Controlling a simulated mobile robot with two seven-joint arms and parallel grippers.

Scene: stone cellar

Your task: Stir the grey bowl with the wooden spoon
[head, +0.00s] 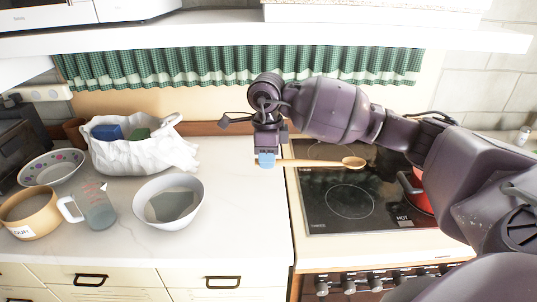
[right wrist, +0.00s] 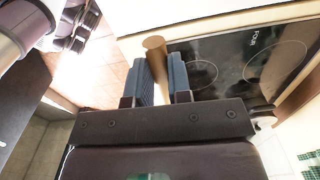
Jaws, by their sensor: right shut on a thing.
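The grey bowl (head: 169,201) stands on the white counter left of the stove, with something grey inside it. My right gripper (head: 266,160) is to the right of the bowl and further back, near the edge between counter and stove. It is shut on the wooden spoon (head: 322,162), which lies roughly level and points right, its round end over the black cooktop. In the right wrist view the spoon's handle (right wrist: 154,44) sits between the two blue-grey fingers (right wrist: 162,80). My left gripper is not in view.
A red pot (head: 416,190) is on the cooktop (head: 345,205). Counter right of the bowl is clear. A shelf (head: 230,28) overhangs behind.

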